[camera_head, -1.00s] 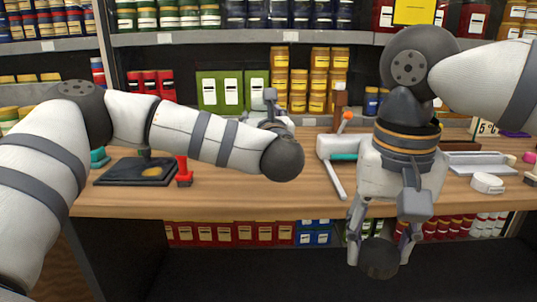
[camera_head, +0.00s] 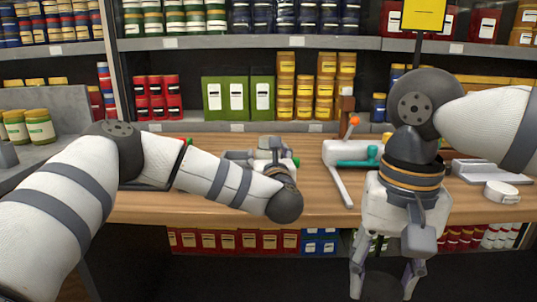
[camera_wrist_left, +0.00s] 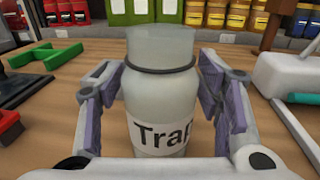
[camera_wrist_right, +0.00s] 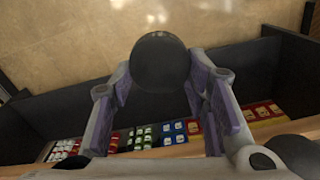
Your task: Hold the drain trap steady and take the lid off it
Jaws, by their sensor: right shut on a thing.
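The drain trap (camera_wrist_left: 160,95) is a pale grey, see-through bottle with a dark ring at its neck and a label starting "Trap". It stands upright on the bench between the fingers of my left gripper (camera_wrist_left: 163,85); whether both pads press on it is unclear. No lid is on its top. My right gripper (camera_head: 385,280) points down in front of the bench, apart from the trap. In the right wrist view my right gripper (camera_wrist_right: 163,82) is shut on the round dark lid (camera_wrist_right: 160,58). The lid does not show in the head view.
The wooden bench (camera_head: 320,205) has a white device with a teal part (camera_head: 358,152) right of the left gripper. A round white item (camera_head: 502,192) lies farther right. A green piece (camera_wrist_left: 45,55) and a red piece (camera_wrist_left: 8,125) lie left of the trap. Stocked shelves stand behind.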

